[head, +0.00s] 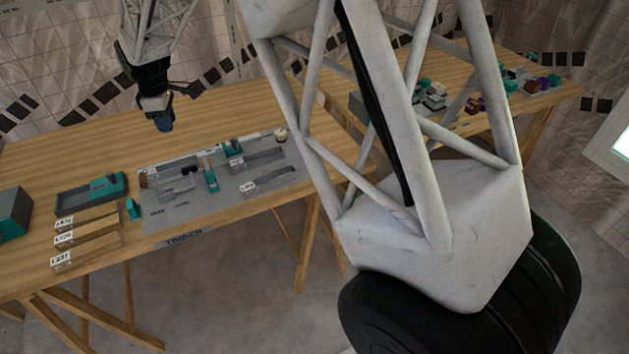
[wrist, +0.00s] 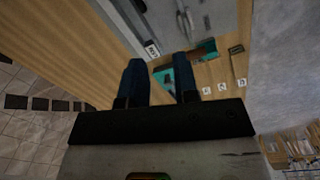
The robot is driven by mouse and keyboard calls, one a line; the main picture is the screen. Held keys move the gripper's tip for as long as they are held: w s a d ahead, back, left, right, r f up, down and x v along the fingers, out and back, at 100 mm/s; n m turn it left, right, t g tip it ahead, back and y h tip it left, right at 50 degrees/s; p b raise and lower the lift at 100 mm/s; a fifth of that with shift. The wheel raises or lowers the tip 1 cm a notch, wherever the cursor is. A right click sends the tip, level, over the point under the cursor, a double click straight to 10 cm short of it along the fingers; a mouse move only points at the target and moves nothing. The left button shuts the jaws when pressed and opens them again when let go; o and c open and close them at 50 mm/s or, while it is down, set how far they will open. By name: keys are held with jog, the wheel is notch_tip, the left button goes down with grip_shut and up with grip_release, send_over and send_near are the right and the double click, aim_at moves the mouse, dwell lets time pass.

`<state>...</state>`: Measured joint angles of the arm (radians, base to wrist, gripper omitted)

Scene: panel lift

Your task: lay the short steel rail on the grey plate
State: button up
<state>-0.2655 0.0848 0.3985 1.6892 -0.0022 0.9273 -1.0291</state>
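The grey plate (head: 165,215) lies flat on the wooden table, and part of it shows at the top of the wrist view (wrist: 222,12). Two flat grey strips, a rear one (head: 265,157) and a front one (head: 272,181), lie on its right half. A white label sits at the front strip's left end. I cannot tell which piece is the short steel rail. My gripper (head: 164,124) hangs above the table behind the plate. In the wrist view its two dark blue fingers (wrist: 158,80) are apart, with nothing seen held between them.
Several labelled light strips (head: 92,238) lie left of the plate, near a teal tray (head: 75,198) and a teal-grey block (head: 12,213). Small teal parts (head: 211,178) stand on the plate. A second table (head: 545,98) carries more parts. My white frame hides the middle.

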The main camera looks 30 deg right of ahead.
jog(key=s+d+r+m+t, duration=0.1)
jog(key=s+d+r+m, duration=0.3)
jog(key=s+d+r, duration=0.45)
jog(key=s+d+r+m, duration=0.3)
jog(key=s+d, duration=0.2)
jog(key=s, duration=0.7)
jog(key=s+d+f+m, duration=0.1)
jog(key=s+d+m, duration=0.2)
jog(key=s, duration=0.9)
jog(key=s+d+f+m+t, duration=0.1)
jog(key=s+d+m, duration=0.3)
jog(key=s, duration=0.9)
jog(key=shift+d+f+m, duration=0.15)
jog(key=shift+m, duration=0.35)
